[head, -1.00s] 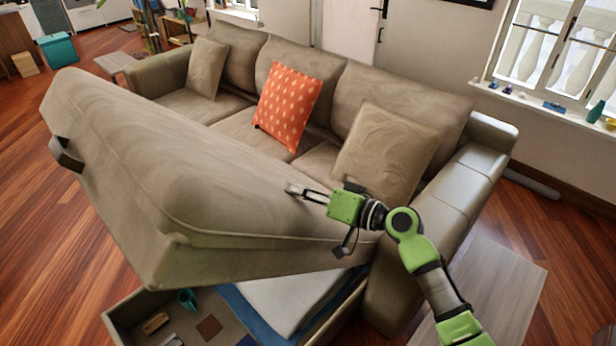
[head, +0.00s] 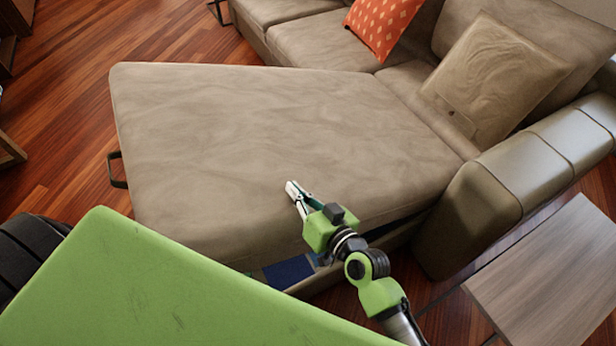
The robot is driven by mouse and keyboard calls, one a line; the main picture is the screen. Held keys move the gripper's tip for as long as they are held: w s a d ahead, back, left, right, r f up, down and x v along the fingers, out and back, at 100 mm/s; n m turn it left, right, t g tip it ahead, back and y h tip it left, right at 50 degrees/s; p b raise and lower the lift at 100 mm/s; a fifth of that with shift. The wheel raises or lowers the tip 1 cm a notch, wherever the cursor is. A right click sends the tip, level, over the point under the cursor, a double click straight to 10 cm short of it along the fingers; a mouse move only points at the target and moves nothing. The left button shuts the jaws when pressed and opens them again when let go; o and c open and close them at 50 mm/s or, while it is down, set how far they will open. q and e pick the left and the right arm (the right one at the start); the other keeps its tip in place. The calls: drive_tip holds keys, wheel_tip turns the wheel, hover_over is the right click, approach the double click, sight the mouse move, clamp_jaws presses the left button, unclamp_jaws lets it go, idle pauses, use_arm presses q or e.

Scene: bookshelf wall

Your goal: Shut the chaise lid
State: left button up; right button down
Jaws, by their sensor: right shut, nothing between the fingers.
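The chaise lid (head: 250,140) is a wide brown-beige cushion that lies low and nearly level on the sofa's chaise. A narrow gap shows under its near edge. Through the gap I see part of the storage box and something blue (head: 290,271) inside. A dark handle (head: 117,170) sits on the lid's left end. My right gripper (head: 290,187) is shut and empty, over the lid's top near its near edge. I cannot tell whether the fingertips touch the cushion. My left gripper is not in view.
The sofa's armrest (head: 540,160) stands at the right, with a wooden side table (head: 560,275) beside it. A beige pillow (head: 495,80) and an orange patterned pillow (head: 383,25) rest on the seats. Wooden floor (head: 60,120) is open at the left.

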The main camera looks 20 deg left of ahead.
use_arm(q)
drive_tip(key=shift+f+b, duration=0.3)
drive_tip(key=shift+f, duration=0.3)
use_arm(e)
drive_tip(key=shift+s+a+f, duration=0.15)
drive_tip(key=shift+f, duration=0.35)
drive_tip(key=shift+s+a+f, duration=0.1)
drive_tip(key=shift+s+f, duration=0.05)
drive_tip(key=shift+f, duration=0.35)
